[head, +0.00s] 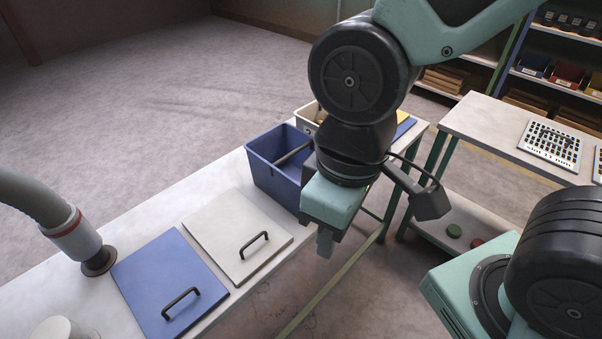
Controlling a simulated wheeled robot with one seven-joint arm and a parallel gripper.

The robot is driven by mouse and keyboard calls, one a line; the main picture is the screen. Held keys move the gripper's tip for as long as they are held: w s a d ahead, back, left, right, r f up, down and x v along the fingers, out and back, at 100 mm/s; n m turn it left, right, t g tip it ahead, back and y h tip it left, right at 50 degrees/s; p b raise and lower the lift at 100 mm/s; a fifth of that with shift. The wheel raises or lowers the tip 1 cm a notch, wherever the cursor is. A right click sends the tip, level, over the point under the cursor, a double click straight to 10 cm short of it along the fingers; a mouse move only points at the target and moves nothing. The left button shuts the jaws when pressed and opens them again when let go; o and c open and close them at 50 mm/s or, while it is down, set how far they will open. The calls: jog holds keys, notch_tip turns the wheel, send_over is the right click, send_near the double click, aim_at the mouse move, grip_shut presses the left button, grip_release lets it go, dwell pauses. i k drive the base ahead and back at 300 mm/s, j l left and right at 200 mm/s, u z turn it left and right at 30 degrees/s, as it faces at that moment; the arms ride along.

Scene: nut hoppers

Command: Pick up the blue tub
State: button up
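The blue tub (262,176) stands upright on the white table, open at the top, with a grey bar across its opening. My arm hides part of its right side. My gripper (325,245) hangs in front and to the right of the tub, by the table's front edge, pointing down. Only one fingertip shows clearly, so its opening cannot be told. I see nothing hanging from it.
A blue lid (160,270) and a white lid (222,232), each with a black handle, lie left of the tub. A cream tub (303,116) stands behind it, partly hidden. A grey hose (40,205) reaches the table at left. Another table (480,125) is at right.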

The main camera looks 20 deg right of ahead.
aim_at(276, 156)
jog(key=k+l+u, duration=0.15)
jog(key=l, duration=0.15)
jog(key=k+l+u, duration=0.15)
jog(key=l, duration=0.15)
jog(key=j+z, duration=0.2)
jog(key=z, duration=0.2)
jog(key=j+z, duration=0.15)
jog(key=z, duration=0.2)
jog(key=k+j+z, duration=0.1)
jog(key=z, duration=0.3)
